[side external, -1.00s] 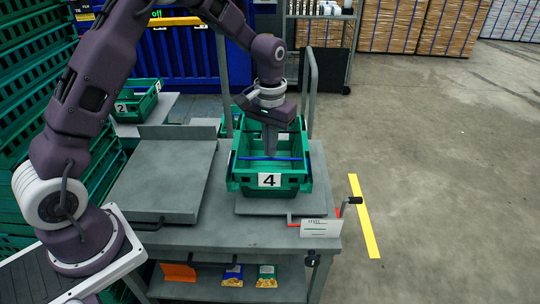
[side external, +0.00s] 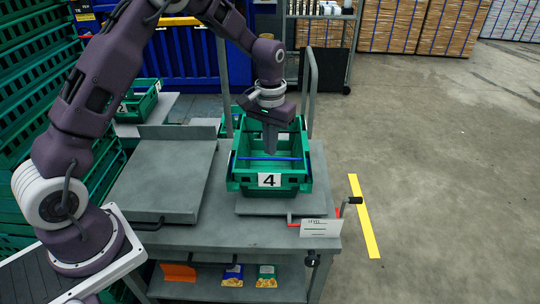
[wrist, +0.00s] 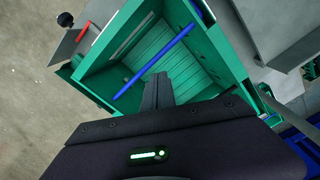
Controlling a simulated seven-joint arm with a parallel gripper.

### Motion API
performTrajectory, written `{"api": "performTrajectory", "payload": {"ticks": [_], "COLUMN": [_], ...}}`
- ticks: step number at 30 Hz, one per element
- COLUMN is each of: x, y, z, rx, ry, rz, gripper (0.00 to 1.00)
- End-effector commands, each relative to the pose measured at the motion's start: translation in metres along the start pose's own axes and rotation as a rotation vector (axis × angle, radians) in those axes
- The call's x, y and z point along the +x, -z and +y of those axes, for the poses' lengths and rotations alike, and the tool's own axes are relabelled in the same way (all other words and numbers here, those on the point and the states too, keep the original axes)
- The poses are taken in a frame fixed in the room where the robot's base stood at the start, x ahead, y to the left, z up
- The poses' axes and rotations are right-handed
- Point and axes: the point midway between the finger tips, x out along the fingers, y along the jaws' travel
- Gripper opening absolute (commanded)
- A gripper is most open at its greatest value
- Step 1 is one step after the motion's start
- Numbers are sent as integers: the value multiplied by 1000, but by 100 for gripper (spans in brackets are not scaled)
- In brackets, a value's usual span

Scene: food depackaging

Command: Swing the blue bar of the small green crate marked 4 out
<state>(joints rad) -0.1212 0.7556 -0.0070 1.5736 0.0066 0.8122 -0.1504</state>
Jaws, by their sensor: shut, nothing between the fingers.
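The small green crate marked 4 (side external: 247,180) stands upright on the right side of the grey bench, and its inside looks empty. A blue bar (side external: 270,158) spans the crate's opening; in the wrist view the bar (wrist: 153,62) runs slantwise across it. A second blue piece (wrist: 203,12) shows at the crate's rim in the wrist view. My gripper (side external: 270,150) points down over the crate, at the far side of the bar. Its fingers (wrist: 158,78) are together with nothing between them, and a narrow gap to the bar shows in the wrist view.
A flat grey platform (side external: 165,180) lies left of the crate. Another green crate (side external: 240,116) stands just behind it. A crate marked 2 (side external: 140,105) is at the back left. A small sign (side external: 320,228) and a crank (side external: 347,203) are at the bench's right edge.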

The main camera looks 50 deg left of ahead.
Motion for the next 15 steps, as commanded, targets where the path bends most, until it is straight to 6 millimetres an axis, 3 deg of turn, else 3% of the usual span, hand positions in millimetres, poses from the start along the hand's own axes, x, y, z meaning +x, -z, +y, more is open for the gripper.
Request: {"api": "performTrajectory", "payload": {"ticks": [7,15], "x": [13,14], "y": [0,0], "z": [0,0], "rx": [0,0], "ry": [0,0], "rz": [-1,0], "gripper": [0,0]}}
